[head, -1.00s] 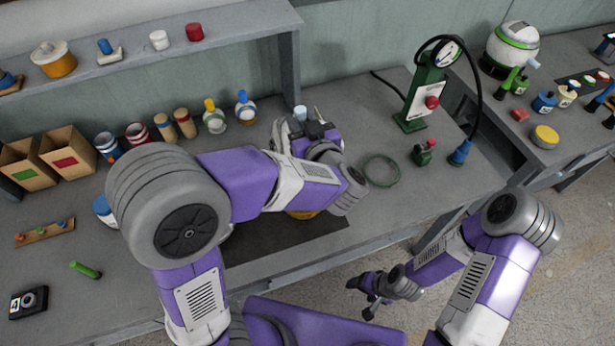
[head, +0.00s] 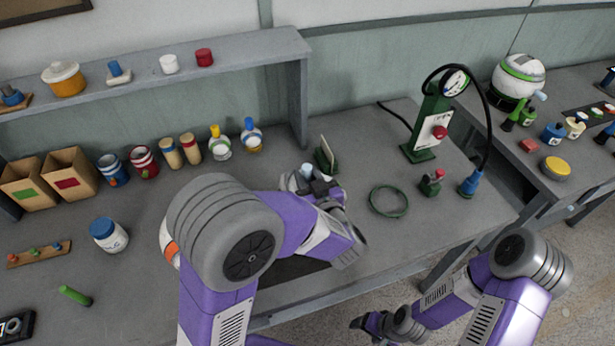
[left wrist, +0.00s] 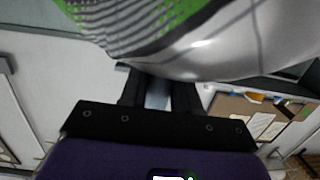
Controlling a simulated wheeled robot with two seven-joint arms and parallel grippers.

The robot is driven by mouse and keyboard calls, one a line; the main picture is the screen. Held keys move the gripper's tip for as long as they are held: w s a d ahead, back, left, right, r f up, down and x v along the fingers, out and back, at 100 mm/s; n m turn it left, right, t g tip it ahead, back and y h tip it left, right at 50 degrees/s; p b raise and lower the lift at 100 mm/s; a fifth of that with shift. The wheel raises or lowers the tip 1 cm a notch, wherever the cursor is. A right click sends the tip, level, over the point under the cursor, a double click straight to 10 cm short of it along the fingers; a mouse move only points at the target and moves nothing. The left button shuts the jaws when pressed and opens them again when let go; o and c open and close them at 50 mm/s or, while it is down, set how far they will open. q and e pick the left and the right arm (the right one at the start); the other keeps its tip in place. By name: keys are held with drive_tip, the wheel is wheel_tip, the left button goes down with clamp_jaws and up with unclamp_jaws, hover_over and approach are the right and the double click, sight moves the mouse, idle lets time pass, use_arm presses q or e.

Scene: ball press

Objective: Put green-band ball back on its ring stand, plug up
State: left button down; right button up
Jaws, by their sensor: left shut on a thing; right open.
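A white ball with green and grey patches (left wrist: 200,35) fills the top of the left wrist view. My left gripper (left wrist: 158,95) is shut on a pale grey-blue piece joined to that ball, apparently its plug. In the head view my left gripper (head: 318,186) is over the bench, and the arm hides most of what it holds. A thin green ring (head: 388,200) lies on the bench to its right. My right gripper (head: 372,326) is open and empty, low over the floor by the bench front. Another white ball with a green band (head: 518,78) rests on a dark base on the right bench.
A green gauge press (head: 430,128) with a black hose stands right of the ring. A small green holder with a card (head: 327,154) is just behind my left gripper. A dark mat (head: 295,268) and an orange-and-white ball (head: 168,243) are partly hidden by my arm.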

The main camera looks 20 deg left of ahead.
use_arm(q)
drive_tip(key=shift+f, duration=0.2)
drive_tip(key=c, duration=1.3)
unclamp_jaws()
drive_tip(key=shift+f, duration=0.15)
drive_tip(key=o, duration=0.5)
drive_tip(key=shift+r, duration=0.3)
drive_tip(key=shift+s+d+r, duration=0.2)
drive_tip(key=shift+d, duration=0.05)
drive_tip(key=p+v, duration=0.2)
drive_tip(key=v, duration=0.9)
drive_tip(key=shift+s, duration=0.25)
drive_tip(key=shift+f, duration=0.1)
